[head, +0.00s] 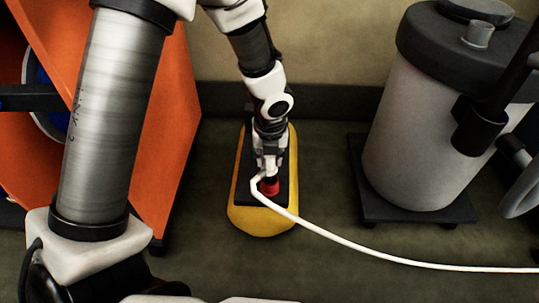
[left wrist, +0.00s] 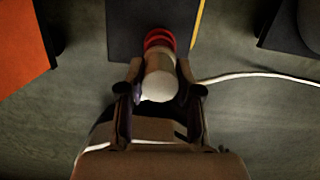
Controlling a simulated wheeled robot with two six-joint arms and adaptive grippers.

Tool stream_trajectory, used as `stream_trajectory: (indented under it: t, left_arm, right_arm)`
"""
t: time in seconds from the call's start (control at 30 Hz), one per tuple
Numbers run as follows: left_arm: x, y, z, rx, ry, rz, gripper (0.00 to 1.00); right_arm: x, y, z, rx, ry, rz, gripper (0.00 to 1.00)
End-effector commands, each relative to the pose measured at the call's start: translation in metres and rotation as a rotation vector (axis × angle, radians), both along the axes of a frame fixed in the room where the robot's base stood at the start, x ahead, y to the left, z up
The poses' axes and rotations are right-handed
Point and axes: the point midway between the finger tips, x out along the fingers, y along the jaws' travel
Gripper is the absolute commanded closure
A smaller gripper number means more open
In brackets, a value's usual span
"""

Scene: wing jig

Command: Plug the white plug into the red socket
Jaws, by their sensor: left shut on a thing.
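The red socket (head: 269,187) sits on the dark top plate (head: 283,190) of a yellow block on the floor. In the left wrist view the socket (left wrist: 159,38) is a red ring beyond the plug. My left gripper (head: 267,168) points down just above the socket. In the left wrist view the gripper (left wrist: 160,92) is shut on the white plug (left wrist: 160,84), one finger on each side. The plug's far end lines up with the red ring and appears to meet it; I cannot tell how deep it sits. My right gripper is not in view.
The white cable (head: 370,257) runs from the plug across the floor to the right. The yellow block (head: 262,222) stands between an orange panel (head: 155,120) on the left and a grey canister (head: 420,140) on a dark base at the right. Floor in front is clear except for the cable.

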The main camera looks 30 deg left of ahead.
Motion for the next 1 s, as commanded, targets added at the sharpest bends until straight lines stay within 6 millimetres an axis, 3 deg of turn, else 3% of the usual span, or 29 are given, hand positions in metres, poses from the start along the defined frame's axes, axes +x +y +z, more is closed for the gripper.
stream_trajectory:
  t: [1.0]
  left_arm:
    - [0.000,0.000,-0.016,-0.001,-0.001,0.001,1.00]
  right_arm:
    - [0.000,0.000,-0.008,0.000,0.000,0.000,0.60]
